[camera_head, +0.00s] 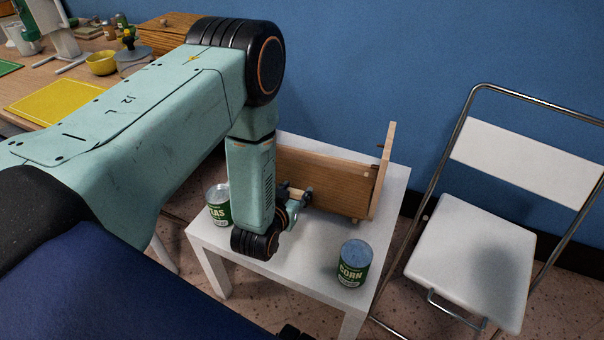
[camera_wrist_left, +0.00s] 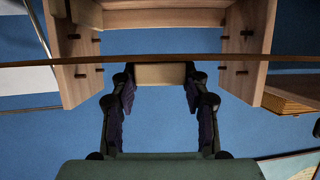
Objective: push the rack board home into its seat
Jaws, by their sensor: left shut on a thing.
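The rack board (camera_wrist_left: 222,58) shows edge-on in the left wrist view as a long thin brown strip crossing the rack's two side panels (camera_wrist_left: 76,50) (camera_wrist_left: 247,50). Dark pegs stick out of the panels above and below its level. My left gripper (camera_wrist_left: 162,95) is shut on a pale wooden block (camera_wrist_left: 160,74) at the board's near edge. In the head view the board (camera_head: 325,178) shows as a broad brown face beside the upright right panel (camera_head: 385,165). My left gripper (camera_head: 302,196) is at its near edge, partly hidden by my arm. How deep the board sits is unclear.
The rack stands on a white table (camera_head: 315,255). A peas can (camera_head: 218,207) stands left of my wrist and a corn can (camera_head: 354,265) at the front right. A white folding chair (camera_head: 470,245) is at the right. A cluttered wooden table (camera_head: 25,85) is at the back left.

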